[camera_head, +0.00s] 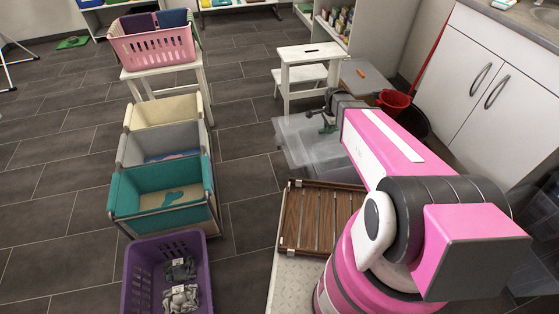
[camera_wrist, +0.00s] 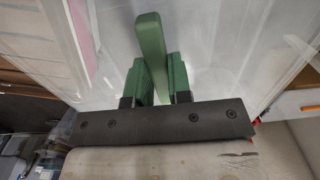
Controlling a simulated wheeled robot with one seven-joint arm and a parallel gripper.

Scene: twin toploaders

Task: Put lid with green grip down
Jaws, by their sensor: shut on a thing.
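The lid with green grip is a clear, see-through panel (camera_head: 293,134) below my gripper in the head view. It fills much of the wrist view (camera_wrist: 225,40). Its green grip (camera_wrist: 152,48) is a bar standing between the two green fingers. My gripper (camera_head: 327,124) is shut on this grip; it also shows in the wrist view (camera_wrist: 158,80). My wrist hides part of the lid in the head view. I cannot tell how far the lid is above what lies under it.
A grey top with an orange grip (camera_head: 361,73) lies beyond my gripper. A slatted wooden tray (camera_head: 318,218) lies nearer me. Fabric bins (camera_head: 135,190) stand left, across clear floor.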

